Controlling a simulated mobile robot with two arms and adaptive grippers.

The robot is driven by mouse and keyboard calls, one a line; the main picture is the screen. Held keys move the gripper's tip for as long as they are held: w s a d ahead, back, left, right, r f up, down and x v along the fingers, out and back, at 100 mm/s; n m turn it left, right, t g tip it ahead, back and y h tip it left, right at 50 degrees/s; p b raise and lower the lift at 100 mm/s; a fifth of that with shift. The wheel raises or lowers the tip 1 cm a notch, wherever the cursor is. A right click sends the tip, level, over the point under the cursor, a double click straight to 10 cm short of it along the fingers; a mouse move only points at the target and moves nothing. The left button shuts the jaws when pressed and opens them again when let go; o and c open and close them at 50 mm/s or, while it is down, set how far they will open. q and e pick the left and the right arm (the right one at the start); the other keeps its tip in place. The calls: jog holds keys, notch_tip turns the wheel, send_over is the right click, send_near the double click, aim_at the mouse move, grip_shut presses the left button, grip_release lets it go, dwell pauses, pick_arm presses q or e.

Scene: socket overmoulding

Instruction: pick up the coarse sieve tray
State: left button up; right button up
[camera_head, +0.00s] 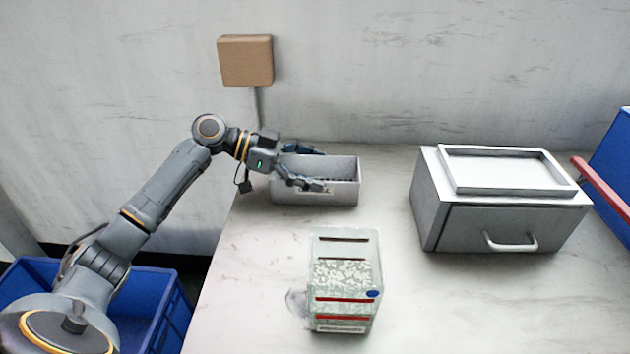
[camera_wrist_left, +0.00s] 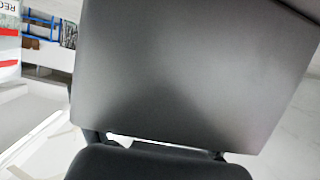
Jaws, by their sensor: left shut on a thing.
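The sieve tray (camera_head: 345,193) is a grey rectangular open box near the back left of the table, with a dark grid inside and a small label on its front wall. The label is partly covered and cannot be read. My left gripper (camera_head: 318,168) reaches over it from the left, one finger along the front wall and the other at the back. It is shut on the tray. The tray looks level; whether it is clear of the table cannot be told. In the left wrist view a large grey face (camera_wrist_left: 190,75) hides the fingertips. My right gripper is out of view.
A clear container of pale pellets (camera_head: 343,280) with red stripes stands in front of the tray. A grey drawer unit (camera_head: 480,228) with a white shallow tray (camera_head: 505,170) on top stands right. Blue bins (camera_head: 612,165) lie at the right edge and lower left. Table between is free.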

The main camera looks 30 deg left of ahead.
pick_arm(q)
notch_tip(320, 180, up, 10)
jog(key=p, duration=0.2)
